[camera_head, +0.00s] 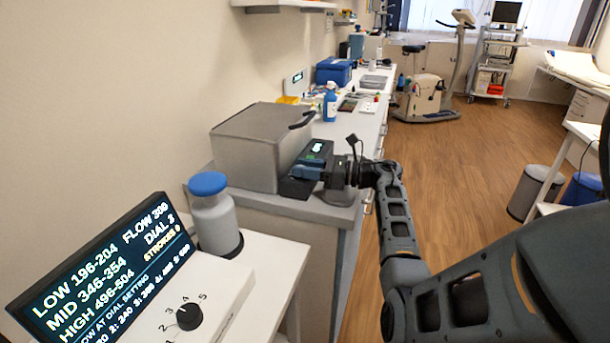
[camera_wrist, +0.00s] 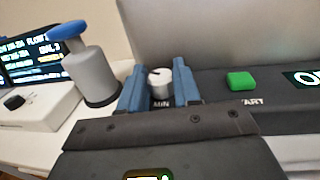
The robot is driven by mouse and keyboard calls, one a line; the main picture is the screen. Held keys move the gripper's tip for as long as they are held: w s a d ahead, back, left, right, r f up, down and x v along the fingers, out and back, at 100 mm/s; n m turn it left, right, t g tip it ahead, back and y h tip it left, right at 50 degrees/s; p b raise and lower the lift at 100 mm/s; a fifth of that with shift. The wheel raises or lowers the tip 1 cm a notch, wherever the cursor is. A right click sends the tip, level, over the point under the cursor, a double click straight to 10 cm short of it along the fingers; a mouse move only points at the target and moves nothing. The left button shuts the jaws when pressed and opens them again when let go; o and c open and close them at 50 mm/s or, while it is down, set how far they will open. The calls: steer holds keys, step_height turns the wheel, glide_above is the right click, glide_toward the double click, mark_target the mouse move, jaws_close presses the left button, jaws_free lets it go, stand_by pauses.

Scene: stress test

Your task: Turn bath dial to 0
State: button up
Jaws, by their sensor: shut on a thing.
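The bath (camera_head: 250,150) is a grey lidded box on the counter, with a dark control panel at its front. In the wrist view the bath dial (camera_wrist: 160,82) is a small white knob labelled MIN below. My gripper (camera_wrist: 160,85) has its blue fingers on either side of the dial and is shut on it. In the head view my gripper (camera_head: 303,172) is low in front of the bath and hides the dial. To the right of the dial is a green START button (camera_wrist: 240,81). A display (camera_wrist: 304,78) beyond it is cut off, showing one rounded white character.
At front left, a white unit with a black numbered knob (camera_head: 189,316) and a screen (camera_head: 100,268) reading DIAL and FLOW stands beside a grey pump bottle with a blue top (camera_head: 212,218). A blue bottle (camera_head: 330,103) stands behind the bath.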

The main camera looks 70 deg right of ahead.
stand_by(0.4)
steer(key=o, duration=0.8)
steer(key=shift+c, duration=0.2)
steer(key=shift+s+d+b, duration=0.25)
steer(key=shift+s, duration=1)
steer(key=shift+s+d+b, duration=0.25)
steer(key=shift+s, duration=1.05)
steer(key=shift+s+d+b, duration=0.25)
steer(key=shift+s, duration=1)
steer(key=shift+a, duration=0.1)
